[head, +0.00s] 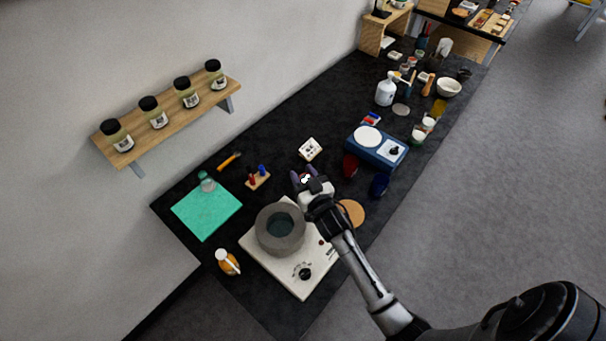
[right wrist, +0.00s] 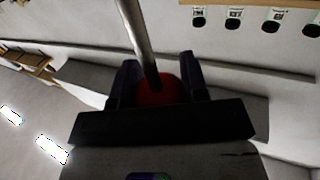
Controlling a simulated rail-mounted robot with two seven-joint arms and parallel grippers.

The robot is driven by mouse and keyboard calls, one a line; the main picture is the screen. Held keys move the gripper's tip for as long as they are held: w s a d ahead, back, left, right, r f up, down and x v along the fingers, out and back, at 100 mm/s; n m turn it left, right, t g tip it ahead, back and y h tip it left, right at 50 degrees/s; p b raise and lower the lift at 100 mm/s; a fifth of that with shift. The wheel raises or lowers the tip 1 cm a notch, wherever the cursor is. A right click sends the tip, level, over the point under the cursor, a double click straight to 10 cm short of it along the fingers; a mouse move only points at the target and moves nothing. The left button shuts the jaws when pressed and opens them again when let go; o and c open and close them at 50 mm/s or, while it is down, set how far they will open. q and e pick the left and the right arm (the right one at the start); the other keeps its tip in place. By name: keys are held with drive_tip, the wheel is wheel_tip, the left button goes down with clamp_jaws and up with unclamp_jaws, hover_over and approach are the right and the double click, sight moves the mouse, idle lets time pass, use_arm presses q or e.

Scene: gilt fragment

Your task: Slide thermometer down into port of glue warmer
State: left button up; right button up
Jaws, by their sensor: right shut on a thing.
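The glue warmer is a white base plate (head: 268,262) with a round grey pot (head: 266,237) on it and a black knob at its front. I cannot make out its port for certain. My right gripper (head: 309,178) is above the bench, just behind and right of the pot. In the right wrist view my right gripper (right wrist: 158,84) is shut on the thermometer (right wrist: 139,40). Its grey metal stem runs up and slightly left, away from a red part between the fingers. The stem is hard to see in the head view. My left gripper is out of view.
A green mat (head: 206,212) lies left of the warmer, with an orange bottle (head: 228,262) in front. A small rack (head: 258,179) and a white block (head: 310,149) stand behind. A blue hot plate (head: 361,151) is to the right. A wall shelf (head: 172,110) holds several jars.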

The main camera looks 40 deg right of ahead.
drive_tip(key=shift+f, duration=0.4)
idle(0.5)
drive_tip(key=shift+f+b, duration=0.95)
drive_tip(key=shift+f, duration=0.05)
drive_tip(key=shift+f+b, duration=0.4)
drive_tip(key=shift+f, duration=0.2)
drive_tip(key=shift+w+f+b, duration=0.1)
drive_tip(key=shift+f+b, duration=0.7)
drive_tip(key=shift+f, duration=0.3)
drive_tip(key=o, duration=1)
drive_tip(key=shift+a, duration=0.1)
